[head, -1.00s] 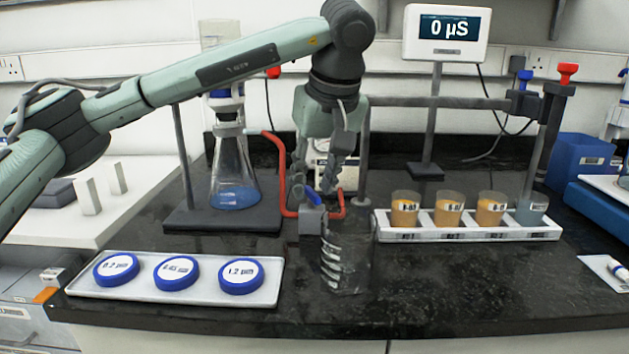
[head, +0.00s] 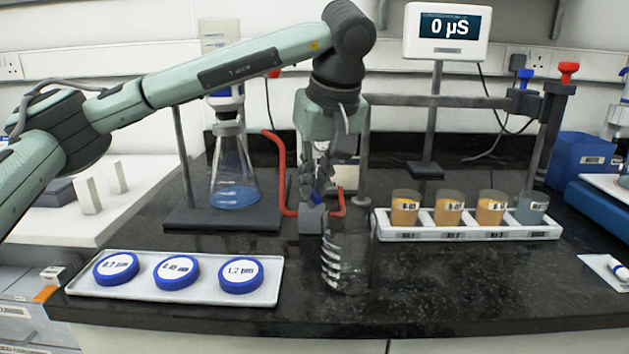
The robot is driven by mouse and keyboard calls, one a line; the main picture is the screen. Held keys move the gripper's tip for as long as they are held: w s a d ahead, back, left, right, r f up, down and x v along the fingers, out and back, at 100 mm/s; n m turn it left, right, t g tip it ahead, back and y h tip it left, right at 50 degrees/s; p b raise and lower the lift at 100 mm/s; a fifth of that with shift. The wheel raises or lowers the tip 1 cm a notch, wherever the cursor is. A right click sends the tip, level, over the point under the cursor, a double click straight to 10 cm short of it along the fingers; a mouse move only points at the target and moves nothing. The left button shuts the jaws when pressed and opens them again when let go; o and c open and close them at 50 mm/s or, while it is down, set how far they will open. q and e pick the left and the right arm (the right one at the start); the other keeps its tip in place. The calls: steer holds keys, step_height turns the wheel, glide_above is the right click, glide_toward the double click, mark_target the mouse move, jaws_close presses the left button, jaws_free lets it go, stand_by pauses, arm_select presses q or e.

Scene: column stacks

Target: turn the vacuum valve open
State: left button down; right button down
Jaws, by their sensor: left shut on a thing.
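A flask with blue liquid (head: 236,180) stands on a dark base to the left of the valve. My right gripper is not in view.
A glass beaker (head: 347,262) stands close in front of the valve. A rack (head: 470,233) with several cups is on the right. A tray (head: 175,291) with three blue-rimmed discs lies front left.

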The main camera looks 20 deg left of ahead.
arm_select(q)
steer(key=n, duration=0.2)
steer(key=n+g+y, duration=0.1)
steer(key=n, duration=0.1)
steer(key=n+g, duration=0.1)
steer(key=n, duration=0.1)
steer(key=shift+w+d+n, duration=0.15)
steer(key=shift+w+n, duration=0.1)
steer(key=shift+n, duration=0.05)
steer(key=n+g, duration=0.1)
steer(key=n, duration=0.3)
steer(key=n+g, duration=0.1)
steer(key=n, duration=0.1)
steer(key=shift+w+g, duration=0.3)
steer(key=shift+n, duration=0.3)
steer(key=c, duration=1.6)
jaws_free()
steer(key=v, duration=1.2)
steer(key=shift+d, duration=0.15)
